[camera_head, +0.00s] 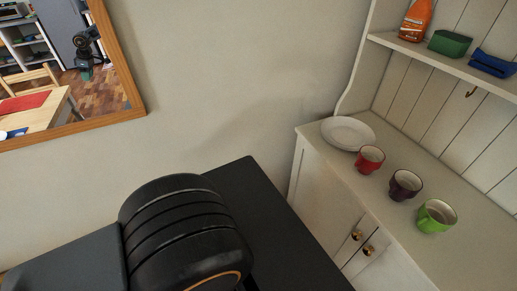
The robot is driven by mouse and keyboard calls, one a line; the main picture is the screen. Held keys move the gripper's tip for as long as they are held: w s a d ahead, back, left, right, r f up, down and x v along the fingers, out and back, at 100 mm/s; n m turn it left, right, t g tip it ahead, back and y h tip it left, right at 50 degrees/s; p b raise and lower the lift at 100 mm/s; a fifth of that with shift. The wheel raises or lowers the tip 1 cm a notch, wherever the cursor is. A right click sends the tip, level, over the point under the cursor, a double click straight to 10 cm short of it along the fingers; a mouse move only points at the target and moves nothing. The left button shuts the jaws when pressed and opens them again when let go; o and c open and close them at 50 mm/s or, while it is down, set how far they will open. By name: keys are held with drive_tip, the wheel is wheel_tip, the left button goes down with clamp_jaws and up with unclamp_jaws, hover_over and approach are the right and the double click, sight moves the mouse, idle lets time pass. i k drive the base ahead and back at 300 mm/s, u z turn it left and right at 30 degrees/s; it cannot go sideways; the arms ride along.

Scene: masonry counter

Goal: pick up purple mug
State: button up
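The purple mug (405,186) is dark purple and stands upright on the white counter of the cabinet at the right. It sits between a red mug (369,159) and a green mug (436,215), apart from both. My gripper is not in view; only dark parts of my own body fill the lower left and middle.
A white plate (348,133) lies at the counter's far left end. A shelf (435,53) above holds an orange bottle (415,21), a green item (450,43) and a blue item (493,64). A hook (471,93) hangs below it. A wood-framed mirror (143,105) is on the wall.

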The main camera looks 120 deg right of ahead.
sight(405, 184)
drive_tip(key=i, duration=1)
drive_tip(key=z, duration=6)
drive_tip(key=i, duration=1)
drive_tip(key=k, duration=0.5)
drive_tip(key=z, duration=1.3)
drive_tip(key=i, duration=1.15)
